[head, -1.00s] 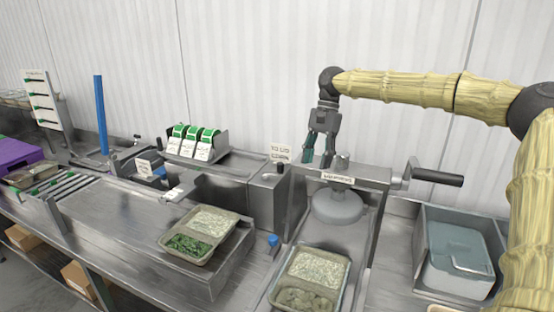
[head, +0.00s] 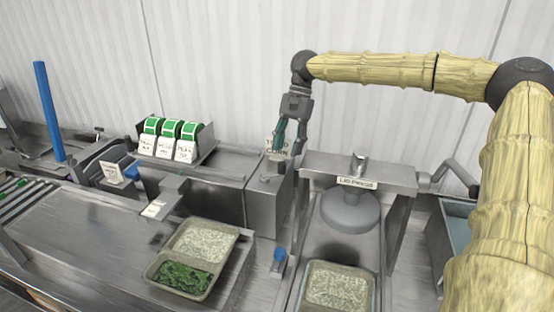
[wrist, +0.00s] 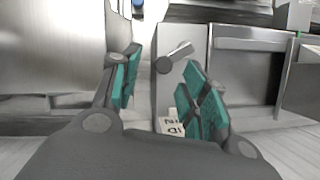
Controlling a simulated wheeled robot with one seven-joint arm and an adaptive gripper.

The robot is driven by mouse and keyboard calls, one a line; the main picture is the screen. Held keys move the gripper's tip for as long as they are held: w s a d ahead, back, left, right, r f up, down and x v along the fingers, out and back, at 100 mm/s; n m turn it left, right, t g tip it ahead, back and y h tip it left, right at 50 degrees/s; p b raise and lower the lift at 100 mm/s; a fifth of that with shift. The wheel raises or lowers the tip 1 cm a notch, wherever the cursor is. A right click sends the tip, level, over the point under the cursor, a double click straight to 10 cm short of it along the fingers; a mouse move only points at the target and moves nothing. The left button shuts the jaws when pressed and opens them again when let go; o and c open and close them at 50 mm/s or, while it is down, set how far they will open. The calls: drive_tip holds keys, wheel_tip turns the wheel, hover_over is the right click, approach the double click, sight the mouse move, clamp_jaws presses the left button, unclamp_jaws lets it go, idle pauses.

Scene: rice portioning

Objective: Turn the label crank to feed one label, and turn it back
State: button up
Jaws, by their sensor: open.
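A small crank with a dark round knob (head: 278,167) sits on the grey box (head: 266,208) at the right end of the label unit. In the wrist view the crank knob (wrist: 164,66) shows between the two teal finger pads, with its pale shaft running up and right. My gripper (head: 287,148) is open and points down just above the crank. In the wrist view my gripper (wrist: 160,60) has its fingers apart around the knob's line of sight; contact cannot be told. Label rolls (head: 170,128) with green and white labels stand left of the box.
The lid press (head: 358,174) stands close right of my gripper, with its own side crank partly behind my arm. A small sign (head: 272,143) is partly hidden behind my gripper. Filled trays (head: 196,257) lie on the counter in front.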

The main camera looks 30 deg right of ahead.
sight(282, 162)
drive_tip(key=f, duration=0.2)
drive_tip(key=a+f+p, duration=0.1)
drive_tip(key=f, duration=0.1)
drive_tip(key=w+a+f, duration=0.1)
drive_tip(key=f, duration=0.1)
drive_tip(key=shift+a+p, duration=0.1)
drive_tip(key=shift+p, duration=0.2)
drive_tip(key=shift+f, duration=0.2)
drive_tip(key=shift+s+d+r, duration=0.1)
drive_tip(key=shift+s+r, duration=0.15)
drive_tip(key=shift+s, duration=0.3)
drive_tip(key=shift+s+d+r, duration=0.1)
drive_tip(key=shift+s+r, duration=0.15)
drive_tip(key=shift+s, duration=0.3)
drive_tip(key=shift+w+a+f, duration=0.2)
drive_tip(key=shift+w+f, duration=0.1)
drive_tip(key=shift+w, duration=0.2)
drive_tip(key=c, duration=0.4)
drive_tip(key=shift+w+a+f, duration=0.1)
drive_tip(key=shift+w, duration=0.2)
drive_tip(key=c, duration=0.3)
drive_tip(key=shift+s, duration=0.2)
clamp_jaws()
drive_tip(key=shift+s+r, duration=0.15)
drive_tip(key=shift+r, duration=0.05)
